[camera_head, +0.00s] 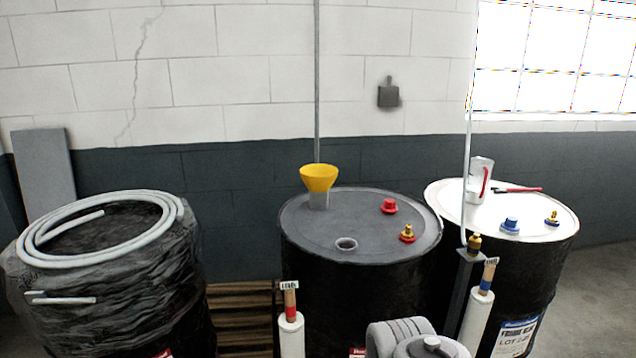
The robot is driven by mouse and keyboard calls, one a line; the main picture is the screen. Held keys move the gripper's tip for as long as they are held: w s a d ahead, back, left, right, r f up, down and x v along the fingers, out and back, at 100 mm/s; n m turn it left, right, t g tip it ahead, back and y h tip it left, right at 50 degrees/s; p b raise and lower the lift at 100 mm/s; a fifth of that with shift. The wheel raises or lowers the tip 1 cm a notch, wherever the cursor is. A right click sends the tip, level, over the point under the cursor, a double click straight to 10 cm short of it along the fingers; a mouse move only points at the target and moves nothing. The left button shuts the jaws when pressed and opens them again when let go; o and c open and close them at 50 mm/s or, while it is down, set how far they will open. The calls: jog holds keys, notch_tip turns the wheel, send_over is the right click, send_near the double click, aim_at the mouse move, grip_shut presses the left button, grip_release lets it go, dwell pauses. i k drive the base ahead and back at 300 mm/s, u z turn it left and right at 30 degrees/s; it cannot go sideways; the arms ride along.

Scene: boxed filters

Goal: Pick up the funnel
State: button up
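The yellow funnel (319,178) stands upright, wide mouth up, at the back left of the middle drum's dark grey lid (350,219). A short grey piece (319,201) shows directly under its bowl; I cannot tell whether it is the funnel's spout or a separate fitting. A thin vertical pipe (317,80) rises behind the funnel.
On the same lid are a red cap (389,206), a red and brass fitting (407,233) and a round opening (346,244). A hose-topped drum (110,280) stands left. Upright posts (291,330) stand in front.

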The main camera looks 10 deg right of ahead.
aim_at(318, 178)
jog(key=z, duration=1.6)
jog(key=i, duration=1.3)
jog(key=u, duration=4.3)
